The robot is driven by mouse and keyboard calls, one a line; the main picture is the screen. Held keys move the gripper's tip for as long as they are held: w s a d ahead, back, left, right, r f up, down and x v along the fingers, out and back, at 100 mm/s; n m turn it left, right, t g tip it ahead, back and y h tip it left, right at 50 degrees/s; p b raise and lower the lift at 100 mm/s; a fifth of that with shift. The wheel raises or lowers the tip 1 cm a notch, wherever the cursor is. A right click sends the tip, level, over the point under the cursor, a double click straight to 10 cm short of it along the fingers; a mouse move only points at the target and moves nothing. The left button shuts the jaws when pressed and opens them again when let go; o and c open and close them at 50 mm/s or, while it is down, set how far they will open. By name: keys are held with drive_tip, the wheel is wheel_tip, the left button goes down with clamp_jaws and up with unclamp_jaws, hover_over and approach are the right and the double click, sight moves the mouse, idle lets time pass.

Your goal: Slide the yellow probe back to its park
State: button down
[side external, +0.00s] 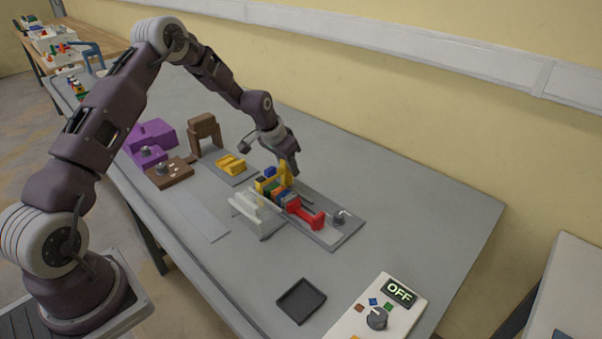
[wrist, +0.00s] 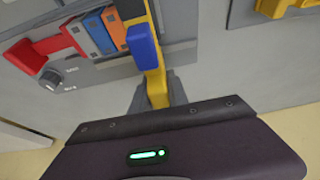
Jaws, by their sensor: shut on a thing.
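The yellow probe (wrist: 155,88) shows in the wrist view as a long yellow piece with a blue block (wrist: 142,46) beside its upper part. My gripper (wrist: 158,97) is shut on its near end. In the side external view the yellow probe (side external: 285,174) stands at the back of the row of coloured blocks, with my gripper (side external: 289,164) right over it. The gripper hides part of the probe. I cannot tell which piece is its park.
A red piece (side external: 307,217) and a knob (side external: 338,216) are on the same grey plate, with a pale block (side external: 255,213) in front. A yellow holder (side external: 231,163), brown stand (side external: 205,131) and purple box (side external: 150,139) are left. A dark tray (side external: 301,300) and a panel reading OFF (side external: 398,292) are nearer.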

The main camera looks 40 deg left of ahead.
drive_tip(key=a, duration=0.5)
drive_tip(key=shift+a, duration=0.1)
drive_tip(key=c, duration=1.3)
unclamp_jaws()
drive_tip(key=shift+a, duration=0.1)
drive_tip(key=shift+r, duration=0.1)
